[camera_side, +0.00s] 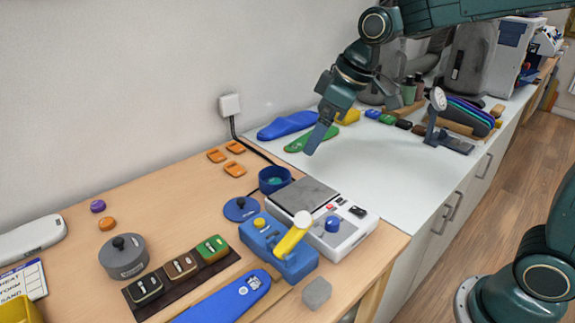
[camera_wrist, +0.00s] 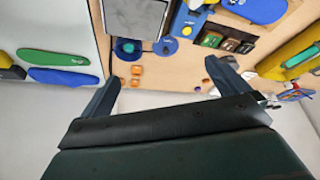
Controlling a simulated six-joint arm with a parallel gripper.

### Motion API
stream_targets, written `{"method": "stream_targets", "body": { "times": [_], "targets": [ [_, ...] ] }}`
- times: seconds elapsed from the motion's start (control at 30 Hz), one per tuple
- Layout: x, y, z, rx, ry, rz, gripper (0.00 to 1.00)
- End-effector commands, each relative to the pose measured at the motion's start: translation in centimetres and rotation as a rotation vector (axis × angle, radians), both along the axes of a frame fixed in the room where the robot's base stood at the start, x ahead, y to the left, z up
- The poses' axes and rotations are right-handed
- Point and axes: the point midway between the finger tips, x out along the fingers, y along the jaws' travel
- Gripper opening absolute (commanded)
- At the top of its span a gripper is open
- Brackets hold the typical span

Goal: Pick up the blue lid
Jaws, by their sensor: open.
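The blue lid (camera_side: 241,208) is a flat round disc with a dark knob on top. It lies on the wooden table beside the blue pot (camera_side: 274,179), apart from it. In the wrist view the lid (camera_wrist: 165,46) shows just beyond the space between my fingers, with the pot (camera_wrist: 128,48) to its left. My gripper (camera_side: 318,140) is open and empty, raised above the back of the white work surface. It is well above and to the right of the lid in the side view. Nothing covers the lid.
A white scale (camera_side: 342,232) with a grey plate and a blue-yellow press (camera_side: 280,246) stand close to the lid. Several orange pieces (camera_side: 235,169) lie behind it. A grey lidded pot (camera_side: 124,257) stands to the left. Blue and green insoles (camera_side: 288,125) lie near the wall.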

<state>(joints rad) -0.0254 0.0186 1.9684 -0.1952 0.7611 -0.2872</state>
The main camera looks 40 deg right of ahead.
Motion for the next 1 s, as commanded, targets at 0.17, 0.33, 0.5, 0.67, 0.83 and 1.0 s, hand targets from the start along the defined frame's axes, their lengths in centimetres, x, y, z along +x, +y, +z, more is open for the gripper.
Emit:
{"method": "stream_targets", "body": {
  "times": [0.17,0.33,0.5,0.67,0.83,1.0],
  "targets": [
    [4.0,1.1,-2.2,0.001,0.013,0.078,1.00],
    [7.5,2.1,-4.8,0.004,0.021,0.152,1.00],
    [10.6,3.2,-7.7,0.010,0.028,0.224,1.00],
    [12.8,4.0,-10.2,0.017,0.032,0.279,1.00],
    [14.0,4.5,-11.8,0.019,0.032,0.310,1.00],
    [14.3,4.6,-12.1,0.020,0.032,0.318,1.00]
  ]
}}
